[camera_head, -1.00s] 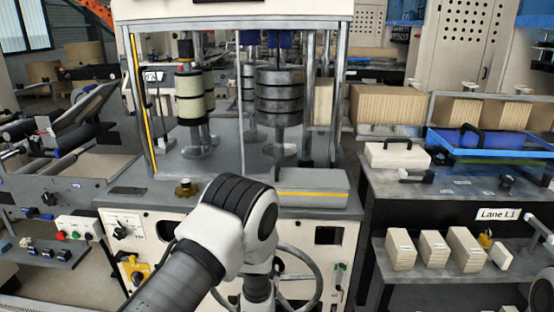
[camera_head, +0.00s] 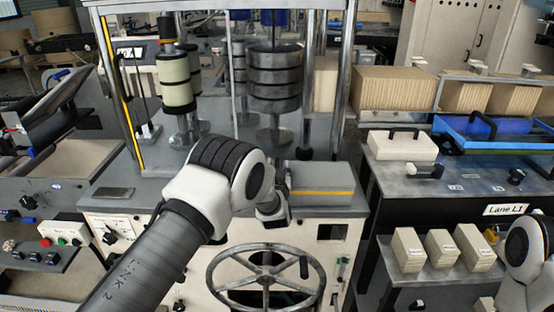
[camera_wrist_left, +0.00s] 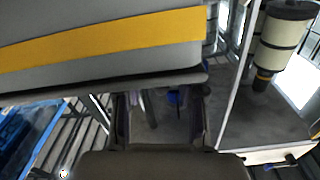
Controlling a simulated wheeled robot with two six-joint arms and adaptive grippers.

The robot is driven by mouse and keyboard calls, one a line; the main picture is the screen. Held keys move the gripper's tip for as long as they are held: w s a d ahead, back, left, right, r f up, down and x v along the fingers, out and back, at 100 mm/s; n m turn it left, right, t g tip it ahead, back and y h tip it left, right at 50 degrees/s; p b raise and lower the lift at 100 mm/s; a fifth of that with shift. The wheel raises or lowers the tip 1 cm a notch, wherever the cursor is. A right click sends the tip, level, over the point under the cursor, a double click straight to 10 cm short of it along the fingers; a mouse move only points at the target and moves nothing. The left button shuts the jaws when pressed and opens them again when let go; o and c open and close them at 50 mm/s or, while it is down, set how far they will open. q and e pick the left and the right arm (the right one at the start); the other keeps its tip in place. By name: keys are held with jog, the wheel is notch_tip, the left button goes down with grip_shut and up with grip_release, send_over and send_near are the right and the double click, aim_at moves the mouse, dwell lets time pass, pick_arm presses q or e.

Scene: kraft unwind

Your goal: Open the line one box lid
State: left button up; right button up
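A grey box with a yellow stripe (camera_head: 325,180) sits on the machine's deck, right of centre in the head view. It looks closed, and I see no label naming it line one. In the left wrist view the striped box (camera_wrist_left: 110,42) fills the upper left, its dark edge close to my fingers. My left gripper (camera_wrist_left: 160,118) has its fingers apart with nothing between them, beside that edge. I cannot tell whether it touches. My right gripper is out of view.
A handwheel (camera_head: 265,278) stands out below the box on the machine front. A metal post (camera_head: 310,85) rises behind the box. A white case with a black handle (camera_head: 402,145) and a blue tray (camera_head: 495,135) are on the right bench. Small cartons (camera_head: 440,248) stand below.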

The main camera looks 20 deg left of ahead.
pick_arm(q)
jog(key=shift+w+a+f, duration=0.2)
jog(key=shift+w+a, duration=0.15)
jog(key=shift+w, duration=0.25)
jog(key=shift+w+a+f, duration=0.15)
jog(key=shift+w+a, duration=0.2)
jog(key=shift+w, duration=0.2)
jog(key=shift+s+d+r, duration=0.3)
jog(key=shift+d, duration=0.05)
jog(key=shift+s+d+r, duration=0.1)
jog(key=shift+d, duration=0.05)
jog(key=shift+c, duration=0.6)
grip_shut()
jog(key=shift+a, duration=0.2)
